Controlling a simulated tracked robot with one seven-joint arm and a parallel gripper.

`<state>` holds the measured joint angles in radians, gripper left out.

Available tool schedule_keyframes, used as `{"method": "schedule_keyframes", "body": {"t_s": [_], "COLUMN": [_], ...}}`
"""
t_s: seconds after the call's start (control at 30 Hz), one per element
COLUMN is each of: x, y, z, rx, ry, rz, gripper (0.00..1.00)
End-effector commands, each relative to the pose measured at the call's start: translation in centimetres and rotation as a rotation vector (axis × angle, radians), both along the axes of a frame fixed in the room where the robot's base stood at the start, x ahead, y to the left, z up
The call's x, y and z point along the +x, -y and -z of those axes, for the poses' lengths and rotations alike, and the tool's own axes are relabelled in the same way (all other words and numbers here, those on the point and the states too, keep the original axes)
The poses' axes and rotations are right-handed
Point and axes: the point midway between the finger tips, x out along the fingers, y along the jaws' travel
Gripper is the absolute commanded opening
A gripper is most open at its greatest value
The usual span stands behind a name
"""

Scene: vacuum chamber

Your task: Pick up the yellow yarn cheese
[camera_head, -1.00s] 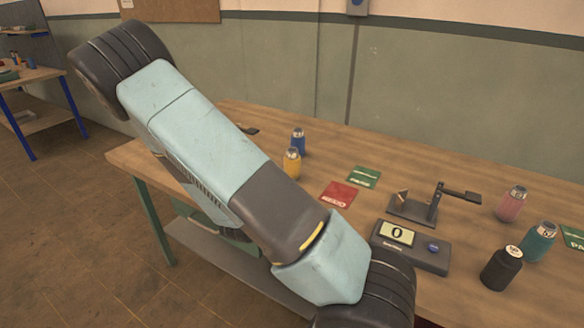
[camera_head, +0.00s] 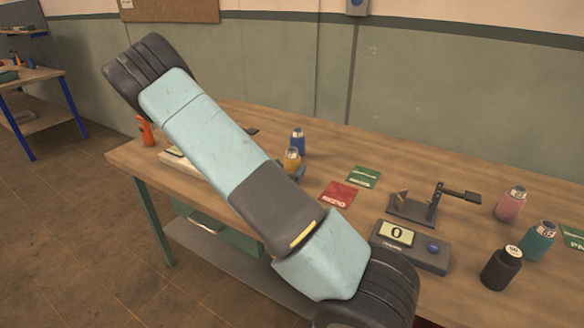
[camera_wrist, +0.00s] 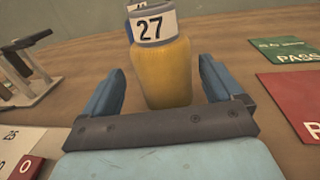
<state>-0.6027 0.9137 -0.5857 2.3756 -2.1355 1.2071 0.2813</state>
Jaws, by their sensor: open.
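The yellow yarn cheese (camera_wrist: 162,75) stands upright on the wooden table, with a white band marked 27 near its top. In the wrist view it is between the two blue fingers of my gripper (camera_wrist: 160,88), with a gap visible on each side. My gripper is open. In the head view the yellow yarn cheese (camera_head: 292,160) shows just beyond my arm, which hides its lower left side. A blue yarn cheese (camera_head: 298,142) stands close behind it; in the wrist view it is mostly hidden.
A red card (camera_head: 338,194) and a green card (camera_head: 364,177) lie to the right. A scale reading 0 (camera_head: 410,248) and a small stand (camera_head: 420,208) are further right. Pink (camera_head: 511,204), teal (camera_head: 538,241) and black (camera_head: 501,268) cheeses stand at the right. An orange object (camera_head: 145,131) stands at the left.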

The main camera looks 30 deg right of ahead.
Motion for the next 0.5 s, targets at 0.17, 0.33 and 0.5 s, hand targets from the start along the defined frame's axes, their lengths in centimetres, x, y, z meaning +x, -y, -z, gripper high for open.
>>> {"method": "schedule_keyframes", "body": {"t_s": [0.17, 0.33, 0.5], "x": [1.3, 2.3, 2.3], "y": [2.2, 3.4, 3.4], "z": [0.1, 0.1, 0.1], "rx": [-0.001, 0.001, 0.001], "ry": [0.001, 0.001, 0.001], "rz": [0.003, 0.001, 0.001], "gripper": [0.93, 0.93, 0.93]}}
